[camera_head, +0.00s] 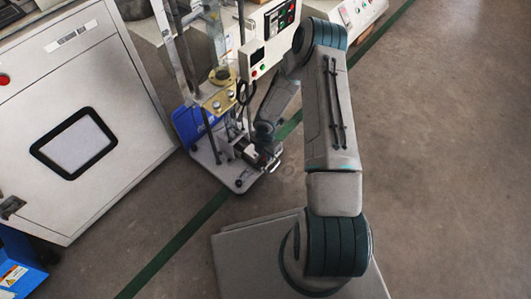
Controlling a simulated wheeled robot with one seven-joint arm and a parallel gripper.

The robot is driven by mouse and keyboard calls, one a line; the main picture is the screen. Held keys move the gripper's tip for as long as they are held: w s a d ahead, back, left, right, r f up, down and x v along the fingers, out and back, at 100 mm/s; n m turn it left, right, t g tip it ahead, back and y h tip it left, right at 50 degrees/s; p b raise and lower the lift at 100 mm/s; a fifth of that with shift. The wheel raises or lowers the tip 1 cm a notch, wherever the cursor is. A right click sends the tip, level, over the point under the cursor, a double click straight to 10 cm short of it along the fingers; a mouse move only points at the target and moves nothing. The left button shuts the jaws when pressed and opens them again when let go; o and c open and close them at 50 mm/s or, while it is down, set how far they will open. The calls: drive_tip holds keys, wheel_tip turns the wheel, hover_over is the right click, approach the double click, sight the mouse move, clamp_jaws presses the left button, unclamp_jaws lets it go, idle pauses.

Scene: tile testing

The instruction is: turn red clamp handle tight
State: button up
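I cannot make out a red clamp handle in the head view; it may be hidden behind my arm and gripper or too small to see. The test stand (229,172) has a grey base plate, upright metal posts and a brass-coloured fitting (219,101). My arm reaches over from the right and bends down to the stand. My gripper (272,163) is low, at the right side of the stand, just above its base plate. Its fingers are small and partly blend with the stand, so I cannot tell whether they are open or touching anything.
A control box (268,43) with a display and buttons stands behind the gripper. A blue part (188,127) is at the stand's left. A large pale cabinet (75,120) with a dark-framed window fills the left. The floor (450,150) at the right is clear.

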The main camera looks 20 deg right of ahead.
clamp_jaws()
drive_tip(key=shift+f+m+b, duration=0.1)
drive_tip(key=shift+m+b, duration=0.9)
drive_tip(key=shift+m, duration=0.8)
drive_tip(key=shift+m+b, duration=0.35)
drive_tip(key=shift+m, duration=0.85)
drive_tip(key=shift+m+b, duration=0.45)
drive_tip(key=shift+m, duration=0.55)
drive_tip(key=m, duration=0.4)
drive_tip(key=shift+b, duration=0.4)
